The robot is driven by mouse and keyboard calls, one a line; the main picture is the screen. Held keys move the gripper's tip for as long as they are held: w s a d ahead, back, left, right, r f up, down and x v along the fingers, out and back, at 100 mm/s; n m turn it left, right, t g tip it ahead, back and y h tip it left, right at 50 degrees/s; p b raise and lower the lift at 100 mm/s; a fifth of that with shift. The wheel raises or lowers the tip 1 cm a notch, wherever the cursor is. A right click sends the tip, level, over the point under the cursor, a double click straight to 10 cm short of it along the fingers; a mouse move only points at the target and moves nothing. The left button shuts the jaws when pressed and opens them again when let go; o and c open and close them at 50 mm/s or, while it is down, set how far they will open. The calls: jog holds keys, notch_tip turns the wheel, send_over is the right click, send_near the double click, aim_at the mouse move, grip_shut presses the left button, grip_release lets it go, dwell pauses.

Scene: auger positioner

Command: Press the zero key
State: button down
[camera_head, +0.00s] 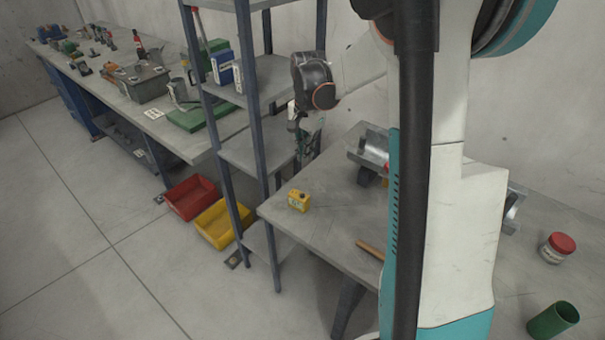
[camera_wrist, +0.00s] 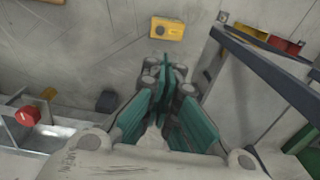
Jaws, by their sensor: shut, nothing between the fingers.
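A small yellow box (camera_head: 299,200) sits on the grey table (camera_head: 330,232) near its left corner. In the wrist view the yellow box (camera_wrist: 168,28) has a dark round spot on its face, beyond my fingertips. No zero key can be read on it at this size. My gripper (camera_head: 302,153) hangs over the table's far left corner by the shelf, pointing down. In the wrist view my gripper (camera_wrist: 166,70) is shut and empty, its green fingers together. It is apart from the yellow box.
A metal shelf rack (camera_head: 238,155) stands close to the left of my gripper. A metal trough device (camera_head: 368,152) lies on the table; its red knob (camera_wrist: 28,115) shows in the wrist view. A wooden handle (camera_head: 370,249) lies near the front edge. Red (camera_head: 191,197) and yellow bins (camera_head: 214,224) are below.

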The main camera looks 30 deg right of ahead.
aim_at(302, 196)
jog(key=shift+s+r, duration=0.1)
jog(key=shift+r, duration=0.1)
jog(key=shift+f, duration=0.1)
notch_tip(302, 196, down, 14)
jog(key=b, duration=0.4)
dwell(0.5)
